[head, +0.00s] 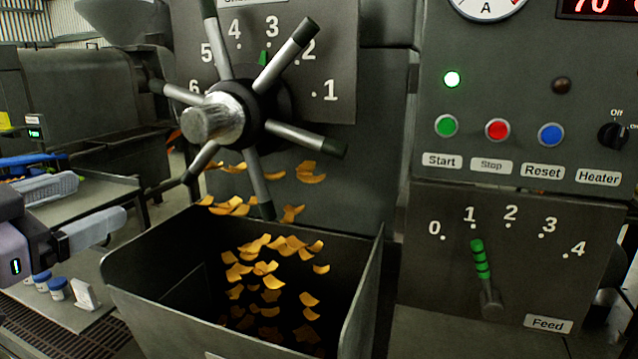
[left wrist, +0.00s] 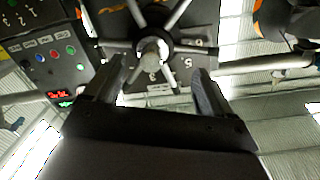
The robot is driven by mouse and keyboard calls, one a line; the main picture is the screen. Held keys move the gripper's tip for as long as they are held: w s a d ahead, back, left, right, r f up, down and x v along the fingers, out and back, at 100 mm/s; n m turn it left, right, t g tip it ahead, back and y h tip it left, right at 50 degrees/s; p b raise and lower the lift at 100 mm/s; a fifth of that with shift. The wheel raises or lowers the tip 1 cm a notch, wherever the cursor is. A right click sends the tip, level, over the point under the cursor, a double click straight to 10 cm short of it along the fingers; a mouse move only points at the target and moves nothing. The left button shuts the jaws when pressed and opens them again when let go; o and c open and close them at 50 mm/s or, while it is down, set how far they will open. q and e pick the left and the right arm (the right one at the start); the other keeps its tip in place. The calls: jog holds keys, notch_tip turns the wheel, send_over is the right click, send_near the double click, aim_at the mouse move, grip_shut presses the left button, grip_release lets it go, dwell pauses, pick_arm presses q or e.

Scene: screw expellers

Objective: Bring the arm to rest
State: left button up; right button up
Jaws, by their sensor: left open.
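My left gripper (head: 92,208) comes in from the left edge in the head view. Its two pale fingers are apart with nothing between them, and it stands clear of the spoked handwheel (head: 212,120). In the left wrist view the open fingers of my left gripper (left wrist: 157,78) point toward the handwheel (left wrist: 152,52), which shows between and beyond them, apart from them. My right gripper is in neither view.
Golden flakes (head: 270,270) fall into an open dark bin (head: 165,325) below the wheel. The control panel (head: 520,90) has a lit green lamp. The green-gripped feed lever (head: 480,262) points near 1. Small jars (head: 57,288) stand at lower left.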

pick_arm(q)
notch_tip(320, 180, down, 25)
jog(key=a+n+g+y+p, duration=0.1)
jog(key=a+n+g+y, duration=0.1)
jog(key=n, duration=0.2)
jog(key=s+d+f+g, duration=0.1)
jog(key=s+d+f, duration=0.2)
jog(key=s+f, duration=0.2)
jog(key=s+d+f+n+g+y+p, duration=0.1)
jog(key=s+d+f, duration=0.2)
jog(key=f, duration=0.7)
jog(key=s+d+f+g, duration=0.2)
jog(key=s+d+f, duration=0.2)
jog(key=s+f, duration=0.3)
jog(key=shift+s+f+n+y, duration=0.3)
jog(key=shift+f+n+y, duration=0.1)
